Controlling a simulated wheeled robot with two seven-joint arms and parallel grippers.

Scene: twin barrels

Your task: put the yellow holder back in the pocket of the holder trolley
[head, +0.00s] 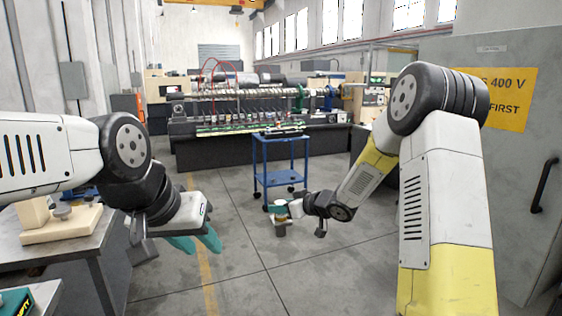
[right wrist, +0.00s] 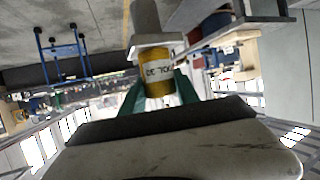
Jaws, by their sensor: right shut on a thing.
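The yellow holder (right wrist: 158,80) shows in the right wrist view, with a dark-lettered label on its yellow band and a pale grey flange and shank. My right gripper (right wrist: 160,92) is shut on it, with a green finger at each side of the band. In the head view the held holder (head: 281,229) hangs in the air at my right gripper (head: 280,210), in front of a blue trolley (head: 257,164). The trolley's pockets cannot be made out. My left gripper (head: 202,246) is empty, its teal fingers apart, over the floor at the left.
A metal bench (head: 60,248) with a beige block and plate stands at the left. A large machine (head: 255,110) fills the back. A grey cabinet (head: 530,190) with a yellow sign stands at the right. Open floor lies between me and the trolley.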

